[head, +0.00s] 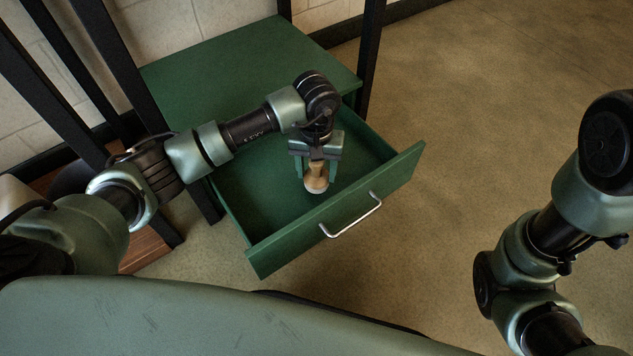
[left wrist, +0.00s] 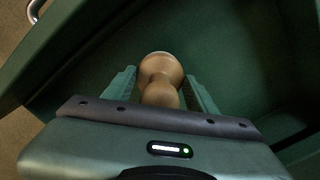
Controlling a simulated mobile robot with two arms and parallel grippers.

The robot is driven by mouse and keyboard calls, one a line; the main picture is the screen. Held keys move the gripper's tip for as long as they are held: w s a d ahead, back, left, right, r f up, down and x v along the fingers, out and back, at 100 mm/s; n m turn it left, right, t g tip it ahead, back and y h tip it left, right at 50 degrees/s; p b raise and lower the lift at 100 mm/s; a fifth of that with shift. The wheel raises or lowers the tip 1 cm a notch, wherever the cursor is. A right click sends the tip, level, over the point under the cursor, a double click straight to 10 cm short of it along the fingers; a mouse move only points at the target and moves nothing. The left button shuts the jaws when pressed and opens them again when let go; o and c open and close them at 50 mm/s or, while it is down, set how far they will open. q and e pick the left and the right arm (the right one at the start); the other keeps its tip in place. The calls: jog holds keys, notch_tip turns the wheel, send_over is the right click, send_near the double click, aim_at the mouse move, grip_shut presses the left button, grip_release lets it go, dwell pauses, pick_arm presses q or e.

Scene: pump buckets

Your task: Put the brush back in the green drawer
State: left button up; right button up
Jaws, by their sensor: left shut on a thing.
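The green drawer (head: 245,207) is pulled open from the green cabinet, with a metal handle (head: 351,216) on its front. The brush (head: 316,178) has a wooden handle and a pale lower end. My left gripper (head: 317,170) is shut on the brush and holds it upright, handle up, within the drawer's outline. I cannot tell whether the brush touches the drawer floor. In the left wrist view the brush (left wrist: 160,76) is between the two fingers, over the green drawer floor (left wrist: 235,50). My right arm is at the right of the head view; its gripper is not visible.
The green cabinet top (head: 240,60) is bare behind the drawer. Black frame posts (head: 368,50) stand around the cabinet. A brick wall is behind. The drawer looks otherwise empty, and the floor (head: 480,100) to the right is clear.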

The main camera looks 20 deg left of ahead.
aim_at(317, 180)
pick_arm(q)
notch_tip(317, 180, down, 4)
jog(key=shift+f+b, duration=0.1)
jog(key=shift+b, duration=0.95)
jog(key=shift+r, duration=0.2)
jog(key=shift+f, duration=0.15)
jog(key=o, duration=1.5)
